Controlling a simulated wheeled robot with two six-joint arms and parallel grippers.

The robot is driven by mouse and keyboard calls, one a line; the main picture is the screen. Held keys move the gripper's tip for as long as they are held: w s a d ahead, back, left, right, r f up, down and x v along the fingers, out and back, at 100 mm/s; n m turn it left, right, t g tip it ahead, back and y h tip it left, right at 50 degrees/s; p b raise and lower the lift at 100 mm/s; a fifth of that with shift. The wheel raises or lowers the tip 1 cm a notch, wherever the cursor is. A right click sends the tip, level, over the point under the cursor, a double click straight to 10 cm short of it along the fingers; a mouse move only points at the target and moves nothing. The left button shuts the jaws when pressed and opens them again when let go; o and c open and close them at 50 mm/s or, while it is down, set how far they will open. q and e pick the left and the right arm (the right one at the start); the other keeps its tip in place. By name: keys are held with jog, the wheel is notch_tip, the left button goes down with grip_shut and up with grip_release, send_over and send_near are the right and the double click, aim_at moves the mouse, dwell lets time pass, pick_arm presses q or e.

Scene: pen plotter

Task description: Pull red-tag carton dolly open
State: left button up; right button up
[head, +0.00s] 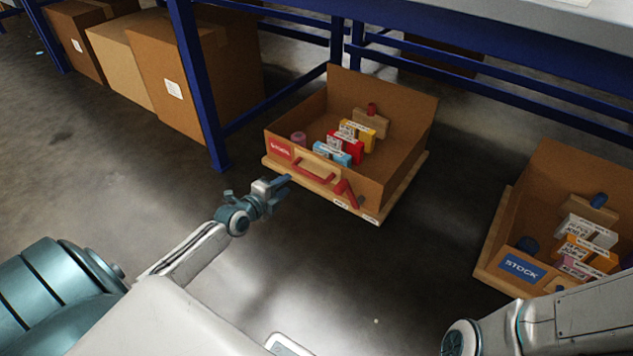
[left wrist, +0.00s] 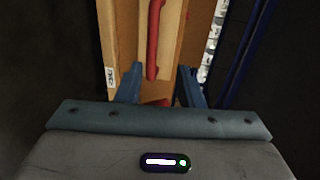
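The red-tag carton (head: 398,155) stands on a low wooden dolly (head: 323,192) under the bench, open at the top, with bottles and small boxes inside. Its front carries a red tag (head: 279,149) and a red bar handle (head: 313,170); a bent red piece (head: 346,192) is to the right. My left gripper (head: 283,184) is in front of the dolly's left front corner, near the handle. In the left wrist view, its blue fingers (left wrist: 160,85) are apart, with the red handle (left wrist: 153,40) ahead between them. I see no grip on it. My right gripper is out of view.
A blue-tag carton (head: 522,268) with small boxes stands at the right on its own board. A blue bench leg (head: 200,90) stands left of the red-tag carton, with large closed cartons (head: 172,90) beyond. The floor (head: 350,265) in front is clear.

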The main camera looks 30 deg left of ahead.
aim_at(307, 172)
pick_arm(q)
jog(key=shift+f+b+x, duration=0.2)
jog(key=shift+b+x, duration=0.6)
jog(key=shift+x, duration=1.2)
jog(key=shift+f+b+x, duration=0.2)
jog(key=shift+b+x, duration=0.65)
jog(key=shift+x, duration=1.1)
jog(key=shift+f+b+x, duration=0.25)
jog(key=shift+b+x, duration=0.55)
jog(key=shift+x, duration=1.2)
jog(key=shift+s+d, duration=0.1)
jog(key=shift+s, duration=0.1)
jog(key=shift+c, duration=0.2)
grip_shut()
